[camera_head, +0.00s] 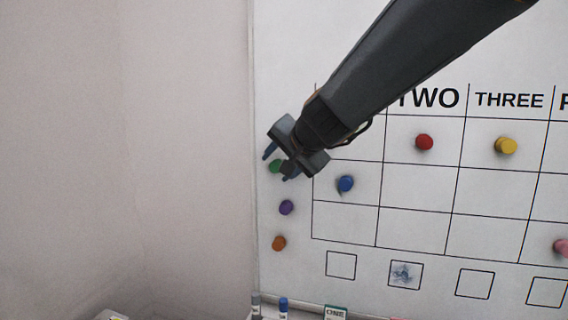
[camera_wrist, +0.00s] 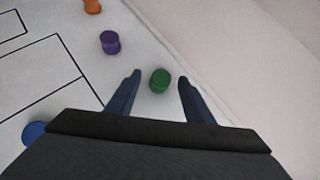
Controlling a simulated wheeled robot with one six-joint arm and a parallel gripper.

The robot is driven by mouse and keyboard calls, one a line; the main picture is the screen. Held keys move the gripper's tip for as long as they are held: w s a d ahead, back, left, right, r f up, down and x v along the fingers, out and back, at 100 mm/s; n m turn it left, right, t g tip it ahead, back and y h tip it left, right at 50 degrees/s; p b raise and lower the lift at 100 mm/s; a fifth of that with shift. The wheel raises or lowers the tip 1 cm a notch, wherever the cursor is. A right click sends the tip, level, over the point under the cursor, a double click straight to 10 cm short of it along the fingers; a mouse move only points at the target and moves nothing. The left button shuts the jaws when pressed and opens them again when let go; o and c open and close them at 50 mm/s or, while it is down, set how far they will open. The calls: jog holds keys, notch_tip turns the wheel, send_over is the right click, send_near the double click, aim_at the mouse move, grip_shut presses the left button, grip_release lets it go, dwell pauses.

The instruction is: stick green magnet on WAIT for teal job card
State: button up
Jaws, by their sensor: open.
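The green magnet (camera_head: 275,166) is stuck near the left edge of the whiteboard (camera_head: 400,50). In the wrist view the green magnet (camera_wrist: 160,80) sits between the two spread fingers, with a gap on each side. My gripper (camera_head: 281,165) is open at the magnet, one finger to each side; it also shows in the wrist view (camera_wrist: 159,82). The column headings TWO and THREE are readable. My arm covers the top left of the grid and any heading there.
A purple magnet (camera_head: 286,207) and an orange magnet (camera_head: 279,243) are below the green one. On the grid are blue (camera_head: 346,184), red (camera_head: 424,142), yellow (camera_head: 506,145) and pink (camera_head: 561,247) magnets. A plain wall is at left.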

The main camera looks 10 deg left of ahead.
jog(key=shift+w+a+f, duration=0.1)
jog(key=shift+w+f, duration=0.05)
jog(key=c, duration=1.1)
jog(key=shift+s, duration=0.55)
jog(key=shift+s+a, duration=0.1)
jog(key=shift+s, duration=0.55)
jog(key=shift+s, duration=0.3)
